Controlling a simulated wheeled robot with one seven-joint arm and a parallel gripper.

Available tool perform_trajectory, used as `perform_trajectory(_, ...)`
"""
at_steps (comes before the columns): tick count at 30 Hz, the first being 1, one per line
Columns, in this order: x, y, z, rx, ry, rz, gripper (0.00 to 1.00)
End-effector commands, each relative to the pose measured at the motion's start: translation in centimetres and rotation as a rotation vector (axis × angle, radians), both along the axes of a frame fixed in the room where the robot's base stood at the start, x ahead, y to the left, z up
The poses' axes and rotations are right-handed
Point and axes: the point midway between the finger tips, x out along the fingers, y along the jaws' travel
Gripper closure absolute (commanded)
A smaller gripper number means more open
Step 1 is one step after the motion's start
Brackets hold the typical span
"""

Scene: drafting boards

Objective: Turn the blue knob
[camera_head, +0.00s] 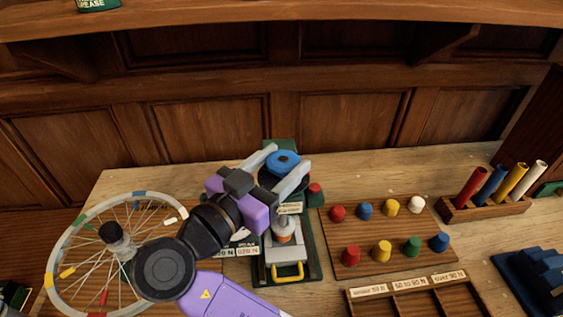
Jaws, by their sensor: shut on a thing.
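The blue knob (283,159) is a round blue piece on top of a dark green device (311,262) in the middle of the bench. My gripper (288,156) reaches in from the lower left, with one grey finger on each side of the knob. It is shut on the knob. The wider dark round part under the knob is partly hidden by the fingers and the purple gripper body.
A spoked wheel (55,262) stands left of my arm. A wooden board (360,231) with several coloured pegs lies to the right, with a divided wooden tray (391,300) in front. Coloured tubes (491,185) stand in a rack further right. Bare bench lies behind the board.

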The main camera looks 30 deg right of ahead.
Motion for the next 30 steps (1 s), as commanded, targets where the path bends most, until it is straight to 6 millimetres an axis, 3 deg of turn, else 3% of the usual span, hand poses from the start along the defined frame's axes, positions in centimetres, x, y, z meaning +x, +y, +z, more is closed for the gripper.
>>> perform_trajectory(4,0.0,-0.1,-0.4,0.004,0.009,-0.002,0.84)
perform_trajectory(5,0.0,-0.1,-0.4,0.004,0.009,-0.002,0.4)
perform_trajectory(8,0.0,-0.1,-0.4,0.003,0.008,-0.002,0.22)
perform_trajectory(20,-0.2,0.5,-0.3,0.001,0.004,0.001,0.22)
perform_trajectory(30,-2.3,5.4,-0.4,0.002,0.002,0.002,0.22)
